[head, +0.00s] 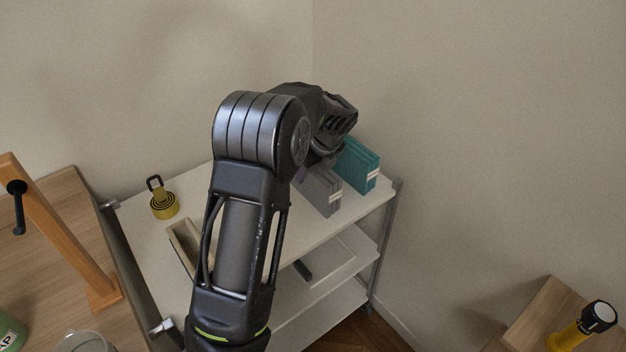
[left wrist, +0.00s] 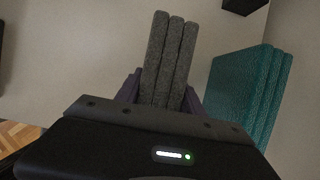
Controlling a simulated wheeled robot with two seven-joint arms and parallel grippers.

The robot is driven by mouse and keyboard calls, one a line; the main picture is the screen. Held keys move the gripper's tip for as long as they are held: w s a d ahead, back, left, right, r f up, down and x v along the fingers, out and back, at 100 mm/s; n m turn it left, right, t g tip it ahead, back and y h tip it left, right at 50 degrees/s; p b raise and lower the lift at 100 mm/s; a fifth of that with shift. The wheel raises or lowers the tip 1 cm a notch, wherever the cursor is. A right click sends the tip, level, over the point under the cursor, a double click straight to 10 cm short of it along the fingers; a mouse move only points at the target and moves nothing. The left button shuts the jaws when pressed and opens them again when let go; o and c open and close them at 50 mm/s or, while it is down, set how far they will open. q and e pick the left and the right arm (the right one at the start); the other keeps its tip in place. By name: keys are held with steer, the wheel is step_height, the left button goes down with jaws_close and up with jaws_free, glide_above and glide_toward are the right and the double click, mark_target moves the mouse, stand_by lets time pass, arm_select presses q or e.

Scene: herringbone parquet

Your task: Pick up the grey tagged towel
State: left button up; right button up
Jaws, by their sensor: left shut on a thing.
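The grey tagged towel (head: 318,191) is a folded upright stack with a small white tag, on the top shelf of the white cart in the head view. In the left wrist view the grey towel (left wrist: 168,62) stands between the two fingers. My left gripper (left wrist: 160,92) is shut on it. In the head view my left arm hides the gripper's fingers and part of the towel. I cannot tell whether the towel touches the shelf. My right gripper is in neither view.
A teal folded towel (head: 357,165) stands just right of the grey one; it also shows in the left wrist view (left wrist: 240,88). Yellow measuring cups (head: 163,204) and a beige tray (head: 182,247) are on the white cart (head: 140,226). Walls stand close behind.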

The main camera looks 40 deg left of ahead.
arm_select(q)
jaws_close()
step_height(320, 180, up, 11)
steer(key=shift+f+b, duration=0.2)
steer(key=shift+b, duration=0.3)
stand_by(0.8)
